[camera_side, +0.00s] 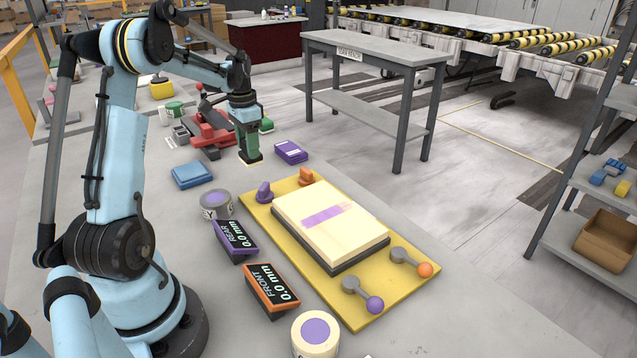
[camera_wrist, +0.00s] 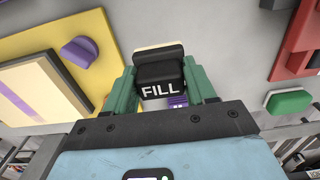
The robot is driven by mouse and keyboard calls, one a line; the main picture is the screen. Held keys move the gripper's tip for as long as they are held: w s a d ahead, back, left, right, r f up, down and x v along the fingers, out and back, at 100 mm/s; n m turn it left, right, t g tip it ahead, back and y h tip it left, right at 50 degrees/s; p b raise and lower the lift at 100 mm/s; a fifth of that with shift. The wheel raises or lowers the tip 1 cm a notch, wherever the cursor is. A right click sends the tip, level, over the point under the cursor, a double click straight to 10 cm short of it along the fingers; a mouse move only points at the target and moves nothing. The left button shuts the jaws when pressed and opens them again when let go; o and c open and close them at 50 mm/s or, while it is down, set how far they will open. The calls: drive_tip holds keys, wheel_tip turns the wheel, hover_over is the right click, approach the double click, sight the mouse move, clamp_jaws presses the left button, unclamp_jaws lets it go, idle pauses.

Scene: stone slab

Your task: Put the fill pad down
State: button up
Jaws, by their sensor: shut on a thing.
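My gripper (camera_side: 247,138) points down over the grey slab, beyond the far end of the yellow board. It is shut on the fill pad (camera_wrist: 160,76), a small dark block with a white FILL label and a pale edge. In the wrist view the pad sits between the two green fingers of my gripper (camera_wrist: 157,86). In the side view the fill pad (camera_side: 251,158) shows as a dark block with a pale underside, low at the fingertips. I cannot tell whether it touches the slab.
A purple box (camera_side: 291,152) lies right of the pad and a blue block (camera_side: 192,174) lies left. A red clamp (camera_side: 209,135) is close behind. The yellow board (camera_side: 258,215) carries a cream block (camera_side: 310,205) and knobs. Bare slab lies between the pad and board.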

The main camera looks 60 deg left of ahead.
sight(246, 158)
drive_tip(key=shift+s+a+f, duration=0.2)
drive_tip(key=shift+a+f, duration=0.25)
drive_tip(key=shift+a, duration=0.25)
drive_tip(key=shift+f, duration=2)
drive_tip(key=shift+f, duration=0.15)
drive_tip(key=o, duration=1.2)
